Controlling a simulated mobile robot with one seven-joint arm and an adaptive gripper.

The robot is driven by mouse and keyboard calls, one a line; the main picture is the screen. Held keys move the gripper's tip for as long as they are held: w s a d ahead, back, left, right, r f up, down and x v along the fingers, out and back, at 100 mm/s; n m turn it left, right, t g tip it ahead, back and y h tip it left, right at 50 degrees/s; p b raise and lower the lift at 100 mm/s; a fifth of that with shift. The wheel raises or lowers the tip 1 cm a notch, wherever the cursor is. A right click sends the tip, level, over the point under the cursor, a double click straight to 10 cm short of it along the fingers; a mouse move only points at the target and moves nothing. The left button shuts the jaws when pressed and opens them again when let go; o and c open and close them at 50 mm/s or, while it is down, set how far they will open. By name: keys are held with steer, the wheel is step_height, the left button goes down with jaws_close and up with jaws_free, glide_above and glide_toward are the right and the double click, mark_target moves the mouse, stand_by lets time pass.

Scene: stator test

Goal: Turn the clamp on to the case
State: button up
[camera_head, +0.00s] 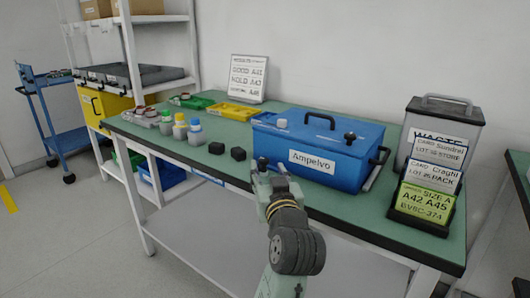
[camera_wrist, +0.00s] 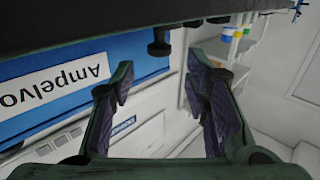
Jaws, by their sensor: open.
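The blue case (camera_head: 345,168) labelled Ampelvo stands on the green-topped table. It has a black lid handle (camera_head: 318,120), a grey knob (camera_head: 281,123) and a black knob (camera_head: 350,137). My gripper (camera_head: 272,170) is open in front of the case's left end. In the wrist view the case (camera_wrist: 60,75) appears upside down at the left. There, a dark knob-like part (camera_wrist: 159,46), possibly the clamp, shows beyond the gap of my open fingers (camera_wrist: 160,78). Nothing is seen between the fingers. I cannot tell for sure which part is the clamp or its turn.
A grey waste bin (camera_head: 455,124) and card holders (camera_head: 425,203) stand at the right. Yellow and green trays (camera_head: 234,112) lie behind. The table's front edge is close to my arm.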

mark_target(265, 162)
steer(key=shift+w+a+f, duration=0.1)
steer(key=shift+w+a, duration=0.1)
steer(key=shift+w, duration=1.15)
steer(key=shift+w+a, duration=0.2)
steer(key=shift+w, duration=1.15)
steer(key=shift+c, duration=0.4)
jaws_close()
